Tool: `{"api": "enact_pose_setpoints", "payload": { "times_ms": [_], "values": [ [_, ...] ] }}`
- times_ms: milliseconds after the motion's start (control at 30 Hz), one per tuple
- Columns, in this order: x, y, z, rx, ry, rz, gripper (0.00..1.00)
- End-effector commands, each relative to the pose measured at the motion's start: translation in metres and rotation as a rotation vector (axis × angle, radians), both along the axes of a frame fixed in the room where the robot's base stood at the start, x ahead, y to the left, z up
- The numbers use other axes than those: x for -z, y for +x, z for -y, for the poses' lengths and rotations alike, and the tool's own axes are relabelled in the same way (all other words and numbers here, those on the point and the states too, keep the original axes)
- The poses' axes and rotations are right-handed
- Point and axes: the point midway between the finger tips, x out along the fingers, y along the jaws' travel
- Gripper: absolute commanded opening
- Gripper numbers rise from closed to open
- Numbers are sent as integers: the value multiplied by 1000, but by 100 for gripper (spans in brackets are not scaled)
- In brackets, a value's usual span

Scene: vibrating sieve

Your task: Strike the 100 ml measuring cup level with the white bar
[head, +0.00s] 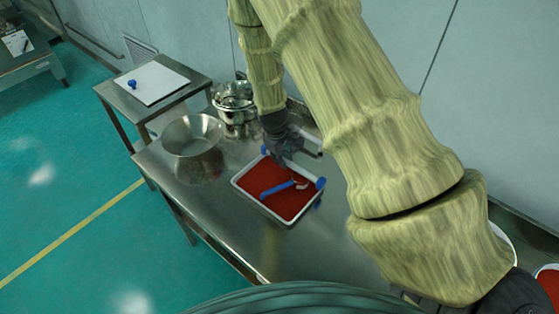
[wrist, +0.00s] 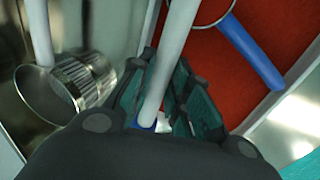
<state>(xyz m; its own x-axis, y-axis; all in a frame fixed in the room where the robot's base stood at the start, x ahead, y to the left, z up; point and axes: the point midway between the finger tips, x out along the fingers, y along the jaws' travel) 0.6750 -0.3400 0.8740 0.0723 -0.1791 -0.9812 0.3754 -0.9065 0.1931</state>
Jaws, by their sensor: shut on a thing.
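The white bar (wrist: 177,45) runs between my fingers in the wrist view, with a small blue part at its lower end. My gripper (head: 284,158) is shut on this bar, over the back edge of the tray of red powder. The measuring cup has a blue handle (head: 277,189) and lies in the tray (head: 289,223). Its metal rim also shows at the top of the wrist view (wrist: 234,16), right of the bar and apart from it there. The fill inside the cup is too small to tell. In the head view the bar is mostly hidden by my gripper.
A wide steel bowl (head: 191,136) and shiny steel vessels (head: 236,104) stand left of and behind the tray. A side table holds a white board (head: 153,84) with a small blue item. Blue pieces (head: 320,184) show at the tray's edge. The table front is clear.

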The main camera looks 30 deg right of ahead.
Motion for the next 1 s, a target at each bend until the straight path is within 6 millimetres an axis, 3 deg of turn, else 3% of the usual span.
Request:
{"api": "enact_pose_setpoints", "payload": {
  "times_ms": [433,1000],
  "values": [
    [-1,7,19,1,0,0,0],
    [-26,4,10,0,0,-1,0]
  ]
}}
